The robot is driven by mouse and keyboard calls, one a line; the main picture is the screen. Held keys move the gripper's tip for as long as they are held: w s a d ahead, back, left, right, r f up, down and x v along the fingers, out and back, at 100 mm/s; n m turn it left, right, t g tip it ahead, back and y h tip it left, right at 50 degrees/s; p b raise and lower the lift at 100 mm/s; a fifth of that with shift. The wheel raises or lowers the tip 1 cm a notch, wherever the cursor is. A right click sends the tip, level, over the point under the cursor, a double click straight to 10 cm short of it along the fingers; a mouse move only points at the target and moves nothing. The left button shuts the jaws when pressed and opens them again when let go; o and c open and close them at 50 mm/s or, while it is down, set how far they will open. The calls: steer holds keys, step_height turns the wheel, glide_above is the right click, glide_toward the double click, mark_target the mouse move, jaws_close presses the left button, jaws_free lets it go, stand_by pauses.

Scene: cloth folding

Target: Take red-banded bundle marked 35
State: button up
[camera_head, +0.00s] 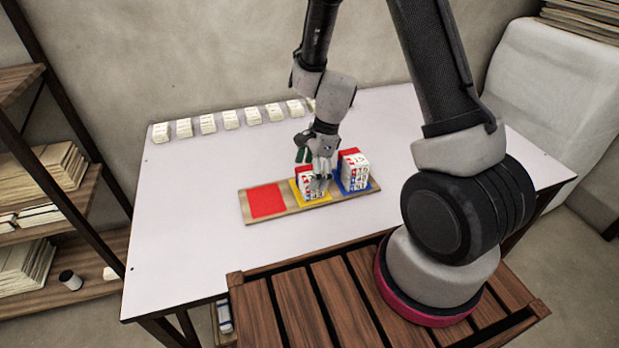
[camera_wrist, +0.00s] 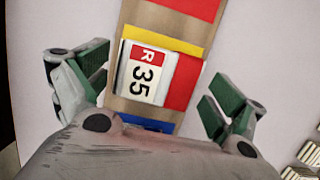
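The bundle marked "R 35" (camera_wrist: 145,75) shows in the wrist view with a red band end and a white label. It stands on the yellow square (camera_wrist: 165,37) of a wooden board. In the head view this bundle (camera_head: 306,183) is partly covered by my gripper (camera_head: 316,172). My gripper (camera_wrist: 155,88) is open, with one green-padded finger on each side of the bundle. Both fingers look apart from it in the wrist view.
The board (camera_head: 230,208) also carries an empty red square (camera_head: 267,200) and a blue square (camera_head: 366,186) with another red-topped bundle (camera_head: 353,169), close to the right of my gripper. Several small pale bundles (camera_head: 207,123) line the back table edge. The left tabletop is clear.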

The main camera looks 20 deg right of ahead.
steer(key=c, duration=0.6)
steer(key=shift+r, duration=0.1)
